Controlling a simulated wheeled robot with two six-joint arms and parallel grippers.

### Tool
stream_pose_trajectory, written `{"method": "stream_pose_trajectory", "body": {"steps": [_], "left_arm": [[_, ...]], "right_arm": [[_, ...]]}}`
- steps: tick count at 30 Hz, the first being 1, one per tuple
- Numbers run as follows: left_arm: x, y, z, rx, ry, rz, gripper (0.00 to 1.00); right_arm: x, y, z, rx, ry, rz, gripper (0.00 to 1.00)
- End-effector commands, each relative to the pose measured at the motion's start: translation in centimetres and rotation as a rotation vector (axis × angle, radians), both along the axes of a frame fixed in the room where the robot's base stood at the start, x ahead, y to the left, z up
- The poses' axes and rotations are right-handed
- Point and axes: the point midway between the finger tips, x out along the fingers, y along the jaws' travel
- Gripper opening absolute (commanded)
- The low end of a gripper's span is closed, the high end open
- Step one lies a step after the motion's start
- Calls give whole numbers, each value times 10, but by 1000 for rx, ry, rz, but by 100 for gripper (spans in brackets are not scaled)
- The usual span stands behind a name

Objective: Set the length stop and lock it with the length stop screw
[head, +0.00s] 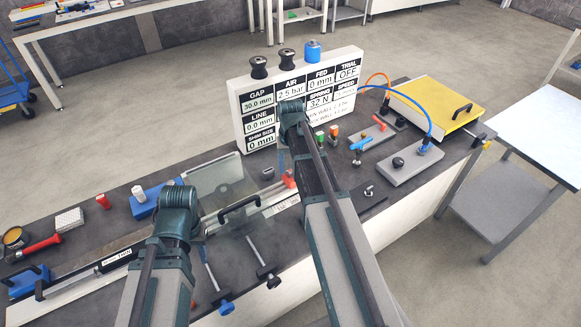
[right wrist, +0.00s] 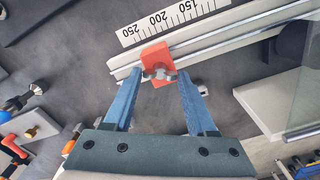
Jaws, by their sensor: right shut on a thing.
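The red length stop (right wrist: 155,57) sits on a metal rail beside a printed scale (right wrist: 170,20); it lies between the 200 and 250 marks, exact value unreadable. In the head view the red stop (head: 289,180) shows next to my right arm, which hides most of that gripper. My left arm's end (head: 176,205) is over the bench left of the guide plate; its fingers are hidden.
A white display board (head: 290,100) stands behind, reading GAP 30.0 mm and LINE 0.0 mm. A clear plate (head: 215,180) and a black handle (head: 239,208) lie between my arms.

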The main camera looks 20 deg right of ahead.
Motion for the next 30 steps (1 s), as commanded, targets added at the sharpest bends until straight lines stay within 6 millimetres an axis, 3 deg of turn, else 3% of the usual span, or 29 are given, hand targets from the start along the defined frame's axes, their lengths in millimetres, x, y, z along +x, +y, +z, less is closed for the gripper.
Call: {"method": "stream_pose_trajectory", "body": {"steps": [18, 30], "left_arm": [[0, 0, 0, 0, 0, 0, 40], [0, 0, 0, 0, 0, 0, 40]], "right_arm": [[0, 0, 0, 0, 0, 582, 2], [0, 0, 0, 0, 0, 871, 2]]}}
